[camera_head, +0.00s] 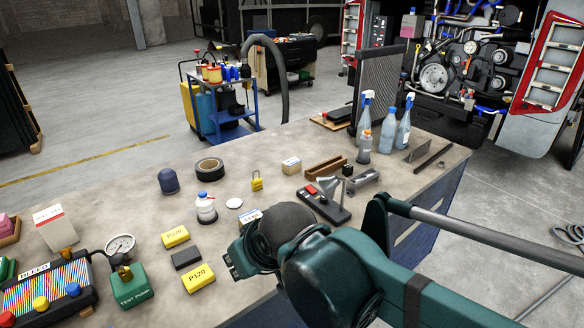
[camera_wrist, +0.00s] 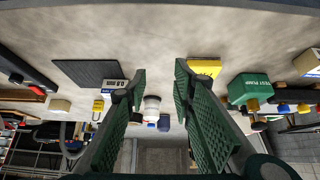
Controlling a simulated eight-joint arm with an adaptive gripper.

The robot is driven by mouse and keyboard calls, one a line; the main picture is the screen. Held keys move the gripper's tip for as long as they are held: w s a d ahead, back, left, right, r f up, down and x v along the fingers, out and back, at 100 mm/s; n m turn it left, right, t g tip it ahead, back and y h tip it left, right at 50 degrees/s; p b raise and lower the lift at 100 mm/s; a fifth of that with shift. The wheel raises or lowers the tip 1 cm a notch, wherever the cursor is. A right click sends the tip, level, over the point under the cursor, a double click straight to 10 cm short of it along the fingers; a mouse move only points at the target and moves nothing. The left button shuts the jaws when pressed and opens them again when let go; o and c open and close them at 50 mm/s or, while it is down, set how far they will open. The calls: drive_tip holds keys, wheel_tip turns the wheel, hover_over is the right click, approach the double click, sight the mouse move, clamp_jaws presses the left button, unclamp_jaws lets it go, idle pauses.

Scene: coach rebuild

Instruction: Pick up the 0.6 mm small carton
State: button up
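My gripper (camera_wrist: 160,78) is open and empty, with its two green fingers apart over the bare tabletop; the head view shows it (camera_head: 240,262) at the table's near side. A small white carton with a blue patch (camera_wrist: 112,87) lies just left of the left finger in the wrist view; its print ends in "mm", but the digit could be 6 or 8. It also shows in the head view (camera_head: 249,215), partly hidden by my arm. A second small cream carton (camera_head: 291,165) stands farther back; in the wrist view it (camera_wrist: 59,105) is at the left, its print unreadable.
Yellow P120 blocks (camera_head: 198,277) and a green test pump (camera_head: 130,286) lie to the left. A white bottle (camera_head: 206,207), a yellow padlock (camera_head: 257,181) and a black stand (camera_head: 324,205) surround the white carton. Spray bottles (camera_head: 389,130) stand at the back.

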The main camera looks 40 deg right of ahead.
drive_tip(key=o, duration=0.5)
drive_tip(key=shift+r, duration=0.1)
drive_tip(key=w+d+r+n+g+h+p, duration=0.2)
drive_tip(key=w+d+r+n+p, duration=0.45)
drive_tip(key=w, duration=0.45)
drive_tip(key=n+g+h+p, duration=0.3)
drive_tip(key=n+g+p, duration=0.2)
drive_tip(key=n+p, duration=0.95)
hover_over(286, 165)
drive_tip(key=p, duration=0.3)
drive_tip(key=shift+w+f+m, duration=0.1)
drive_tip(key=shift+f+m, duration=0.45)
drive_tip(key=shift+f, duration=0.8)
drive_tip(key=shift+w+f+m, duration=0.1)
drive_tip(key=shift+f+m, duration=0.45)
drive_tip(key=shift+f, duration=0.8)
drive_tip(key=shift+f, duration=0.1)
